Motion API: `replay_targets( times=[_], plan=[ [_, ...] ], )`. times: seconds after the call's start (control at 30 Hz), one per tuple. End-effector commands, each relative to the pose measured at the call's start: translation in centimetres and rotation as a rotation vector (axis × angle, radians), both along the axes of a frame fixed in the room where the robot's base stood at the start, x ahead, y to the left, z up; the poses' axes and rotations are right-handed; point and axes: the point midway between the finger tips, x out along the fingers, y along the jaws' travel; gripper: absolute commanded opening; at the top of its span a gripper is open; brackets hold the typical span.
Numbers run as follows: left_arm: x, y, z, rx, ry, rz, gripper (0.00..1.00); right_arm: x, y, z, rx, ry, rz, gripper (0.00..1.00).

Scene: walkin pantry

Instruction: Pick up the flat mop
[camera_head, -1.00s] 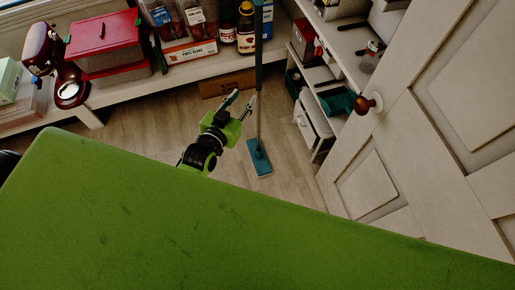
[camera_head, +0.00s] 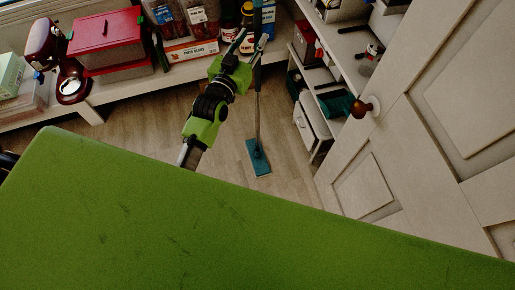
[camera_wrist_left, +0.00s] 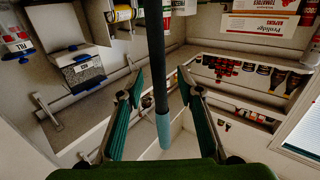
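The flat mop (camera_head: 257,115) stands upright on the floor, with its flat teal head (camera_head: 258,160) down and its thin pole rising past my left gripper. My left gripper (camera_head: 251,41) is open at the upper part of the pole, in front of the shelf. In the left wrist view the mop's dark pole (camera_wrist_left: 155,60) runs between the open fingers of the left gripper (camera_wrist_left: 160,84), and its light blue end part (camera_wrist_left: 162,130) shows lower down. The fingers look apart from the pole. My right gripper is not in view.
A low shelf behind holds a red-lidded box (camera_head: 105,42), a stand mixer (camera_head: 70,85), a bean carton (camera_head: 190,50) and bottles. A shelf unit (camera_head: 310,120) and a white door with a brown knob (camera_head: 362,106) stand at the right. Wooden floor (camera_head: 130,130) is clear.

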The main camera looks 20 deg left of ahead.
Motion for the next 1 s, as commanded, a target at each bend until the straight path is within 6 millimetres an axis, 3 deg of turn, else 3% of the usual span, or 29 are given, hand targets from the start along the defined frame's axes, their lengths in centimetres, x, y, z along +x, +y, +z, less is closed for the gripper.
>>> replay_targets(
  times=[0.3, 0.57, 0.7, 1.0],
  plan=[
    [4.1, -0.5, -0.1, 0.0, -0.001, 0.0, 0.34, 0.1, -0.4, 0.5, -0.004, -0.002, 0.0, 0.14],
    [4.4, -0.5, -0.1, 0.0, -0.001, 0.0, 0.34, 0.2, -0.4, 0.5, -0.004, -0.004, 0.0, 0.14],
    [4.4, -0.5, -0.1, 0.0, -0.001, 0.0, 0.03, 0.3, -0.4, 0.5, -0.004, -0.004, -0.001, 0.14],
    [4.4, -0.5, 0.3, -0.001, -0.008, 0.0, 0.0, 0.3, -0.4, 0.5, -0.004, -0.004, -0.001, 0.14]
  ],
)
